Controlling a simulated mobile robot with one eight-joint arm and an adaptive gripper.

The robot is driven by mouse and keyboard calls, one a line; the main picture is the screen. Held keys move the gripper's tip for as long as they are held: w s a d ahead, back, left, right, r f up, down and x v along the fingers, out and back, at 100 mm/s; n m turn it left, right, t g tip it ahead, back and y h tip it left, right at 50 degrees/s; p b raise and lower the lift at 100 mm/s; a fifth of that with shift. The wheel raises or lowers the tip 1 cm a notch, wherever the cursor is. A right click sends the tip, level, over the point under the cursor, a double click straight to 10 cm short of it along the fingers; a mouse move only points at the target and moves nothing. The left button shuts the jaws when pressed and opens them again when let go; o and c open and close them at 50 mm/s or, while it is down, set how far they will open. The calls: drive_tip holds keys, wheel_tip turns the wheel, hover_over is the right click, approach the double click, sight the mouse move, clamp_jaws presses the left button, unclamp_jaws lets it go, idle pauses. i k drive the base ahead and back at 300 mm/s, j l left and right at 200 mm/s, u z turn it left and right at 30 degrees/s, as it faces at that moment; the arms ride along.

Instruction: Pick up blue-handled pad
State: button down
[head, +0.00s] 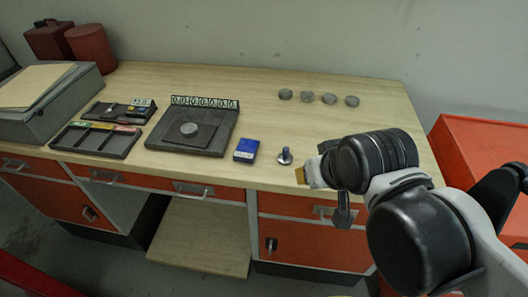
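A small round pad with an upright blue-grey handle (285,156) stands on the wooden workbench (260,95) near its front edge. It looks clear of other things. My gripper (302,175) is just to its right in the picture, over the bench's front edge. A tan fingertip shows, and I see no contact with the pad. The wrist hides most of the gripper, so I cannot tell whether its fingers are open or shut.
A blue box (246,150) lies left of the pad. A dark plate with a grey disc (190,129) and trays (97,139) are farther left. Several grey discs (308,97) line the back. A red cabinet (485,150) stands right. The bench's middle is clear.

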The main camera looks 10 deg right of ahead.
sight(285, 158)
drive_tip(key=j+z, duration=0.3)
drive_tip(key=z, duration=0.15)
drive_tip(key=j+z, duration=0.7)
drive_tip(key=z, duration=0.15)
